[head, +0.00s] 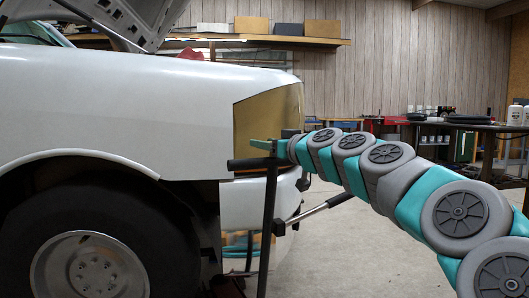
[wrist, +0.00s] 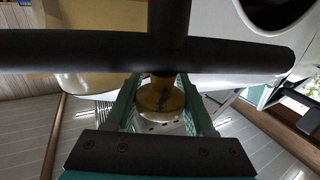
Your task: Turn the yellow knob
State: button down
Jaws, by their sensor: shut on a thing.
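The yellow knob (wrist: 160,97) shows in the wrist view as a round, brass-yellow piece between the two teal fingers of my gripper (wrist: 158,88). The fingers are shut on it from both sides. A black bar (wrist: 70,50) with a stem crosses the view and hides the upper edge of the knob. In the head view my gripper (head: 264,145) is at the truck's front corner, just above the black T-shaped stand (head: 266,200). The knob cannot be made out there.
The white truck (head: 130,110) fills the left, its hood raised, with a tire (head: 90,250) below and a yellowish headlight area (head: 265,115) behind my gripper. A dark strut (head: 315,212) slants off the stand. A workbench (head: 440,124) stands back right. The floor between is open.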

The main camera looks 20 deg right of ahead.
jog(key=shift+d+m+h+p, duration=0.15)
jog(key=shift+m+h+p, duration=0.1)
jog(key=shift+m+h, duration=0.45)
jog(key=shift+d+m+h+p, duration=0.2)
jog(key=shift+m+h, duration=0.2)
jog(key=shift+h, duration=0.9)
jog(key=shift+c, duration=1.3)
grip_release()
jog(key=s, duration=0.7)
jog(key=shift+s+a, duration=0.25)
jog(key=shift+s, duration=0.1)
